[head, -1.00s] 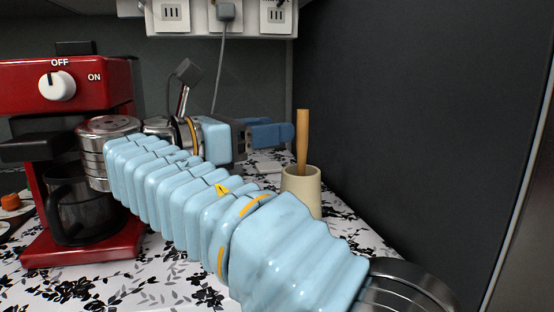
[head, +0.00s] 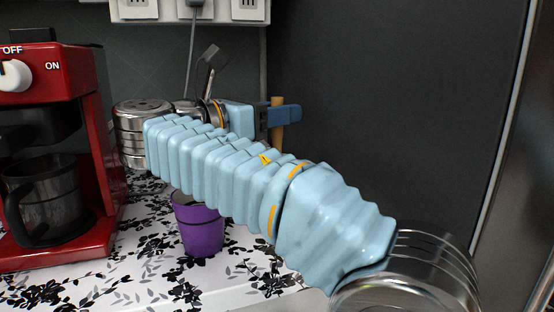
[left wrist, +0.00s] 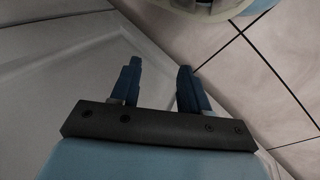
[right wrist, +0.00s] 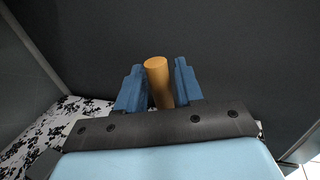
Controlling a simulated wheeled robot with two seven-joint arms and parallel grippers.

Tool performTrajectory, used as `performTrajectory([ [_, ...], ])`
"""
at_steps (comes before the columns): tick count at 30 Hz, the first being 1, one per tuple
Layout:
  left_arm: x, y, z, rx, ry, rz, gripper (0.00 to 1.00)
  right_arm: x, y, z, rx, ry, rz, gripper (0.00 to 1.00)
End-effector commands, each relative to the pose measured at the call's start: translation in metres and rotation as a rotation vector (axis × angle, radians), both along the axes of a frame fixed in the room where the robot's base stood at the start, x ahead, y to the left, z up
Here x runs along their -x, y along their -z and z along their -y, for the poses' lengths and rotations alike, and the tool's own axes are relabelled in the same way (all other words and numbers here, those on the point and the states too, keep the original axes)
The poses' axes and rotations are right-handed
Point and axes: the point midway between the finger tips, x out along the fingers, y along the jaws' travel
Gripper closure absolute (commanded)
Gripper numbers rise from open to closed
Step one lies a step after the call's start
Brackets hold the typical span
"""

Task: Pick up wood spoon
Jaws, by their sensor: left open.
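The wood spoon's light brown handle (head: 277,136) stands upright in the head view, partly hidden behind my right gripper (head: 284,114). In the right wrist view the handle end (right wrist: 157,70) is between the two blue fingers of the right gripper (right wrist: 159,80), which is open around it. A small gap shows beside the handle on the right; contact on the left is hard to tell. The spoon's lower part and its holder are hidden behind my right arm. My left gripper (left wrist: 160,80) is open and empty, away from the counter.
A red coffee maker (head: 70,218) stands at the left. A purple cup (head: 202,230) is below my right arm on the floral counter (head: 150,240). Metal pots (head: 143,135) stand behind the arm. A dark wall (head: 400,100) rises close at the right.

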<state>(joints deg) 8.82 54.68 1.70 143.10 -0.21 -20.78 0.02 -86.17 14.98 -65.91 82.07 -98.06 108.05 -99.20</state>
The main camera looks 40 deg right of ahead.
Motion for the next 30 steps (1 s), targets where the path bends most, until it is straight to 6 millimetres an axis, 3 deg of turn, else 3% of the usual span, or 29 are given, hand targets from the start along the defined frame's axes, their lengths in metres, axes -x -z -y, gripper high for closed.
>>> performTrajectory([
  [1, 0.000, 0.000, 0.000, 0.000, 0.000, 0.000, 0.55, 0.000, 0.000, 0.000, 0.000, 0.000, 0.000, 0.72],
  [7, 0.000, 0.000, 0.000, 0.000, 0.000, 0.000, 0.55, 0.000, 0.000, 0.000, 0.000, 0.000, 0.000, 1.00],
  [19, 0.000, -0.003, 0.000, 0.000, 0.000, 0.000, 0.55, 0.000, -0.009, 0.000, 0.000, 0.000, 0.002, 1.00],
  [23, 0.000, -0.009, 0.000, 0.001, 0.001, 0.000, 0.55, 0.000, -0.026, -0.001, 0.001, 0.002, 0.003, 1.00],
  [30, 0.000, -0.027, 0.001, 0.002, 0.004, 0.000, 0.55, 0.000, -0.083, 0.000, 0.002, 0.004, 0.005, 1.00],
])
